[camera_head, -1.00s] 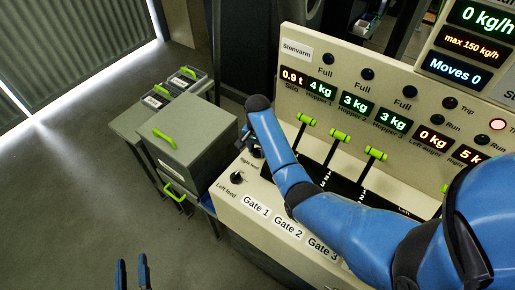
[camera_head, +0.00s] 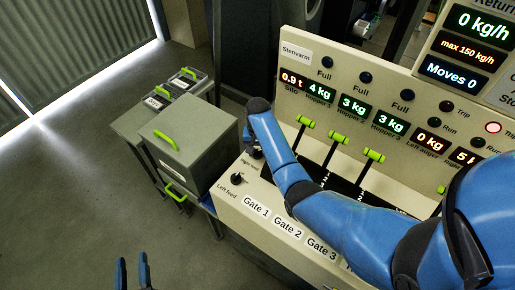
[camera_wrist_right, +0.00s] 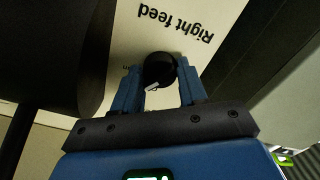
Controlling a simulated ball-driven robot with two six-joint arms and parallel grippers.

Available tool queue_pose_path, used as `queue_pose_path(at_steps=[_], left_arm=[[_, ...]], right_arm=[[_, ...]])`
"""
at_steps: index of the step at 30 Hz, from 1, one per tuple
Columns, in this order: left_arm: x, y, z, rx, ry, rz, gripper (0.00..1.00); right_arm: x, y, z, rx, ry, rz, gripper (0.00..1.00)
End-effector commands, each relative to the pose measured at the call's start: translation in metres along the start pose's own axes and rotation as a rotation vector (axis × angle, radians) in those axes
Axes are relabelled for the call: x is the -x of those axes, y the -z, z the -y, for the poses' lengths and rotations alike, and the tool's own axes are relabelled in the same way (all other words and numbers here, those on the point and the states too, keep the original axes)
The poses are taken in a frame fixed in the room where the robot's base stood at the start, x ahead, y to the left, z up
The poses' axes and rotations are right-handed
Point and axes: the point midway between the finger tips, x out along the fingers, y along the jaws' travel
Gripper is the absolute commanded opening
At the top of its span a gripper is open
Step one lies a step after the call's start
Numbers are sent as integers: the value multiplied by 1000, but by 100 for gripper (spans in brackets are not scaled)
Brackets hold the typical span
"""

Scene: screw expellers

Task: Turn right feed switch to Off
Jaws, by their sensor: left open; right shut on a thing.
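The right feed switch (camera_wrist_right: 158,70) is a black round knob with a white pointer mark, on the cream panel beside the "Right feed" label in the right wrist view. My right gripper (camera_wrist_right: 160,80) is shut on this knob, one blue finger on each side. The white mark points down and to the left in that view. In the head view my right wrist and arm largely cover this knob. My left gripper (camera_head: 132,272) is open and empty, low at the left over the floor, away from the panel.
The left feed knob (camera_head: 237,178) sits close in front of the right one. Gate levers with green handles (camera_head: 338,138) stand to the right on the console (camera_head: 225,198). A grey box (camera_head: 190,145) with green handles stands on the left. The floor at left is clear.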

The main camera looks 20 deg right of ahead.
Motion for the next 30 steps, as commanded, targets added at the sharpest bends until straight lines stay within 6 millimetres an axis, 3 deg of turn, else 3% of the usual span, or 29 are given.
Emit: queue_pose_path(at_steps=[15, 30], left_arm=[[0, 15, 0, 0, 0, 0, 43], [0, 18, 0, 0, 0, 0, 43]], right_arm=[[2, 1, 0, 457, 0, -2, 11], [2, 1, 0, 649, 0, -4, 11]])
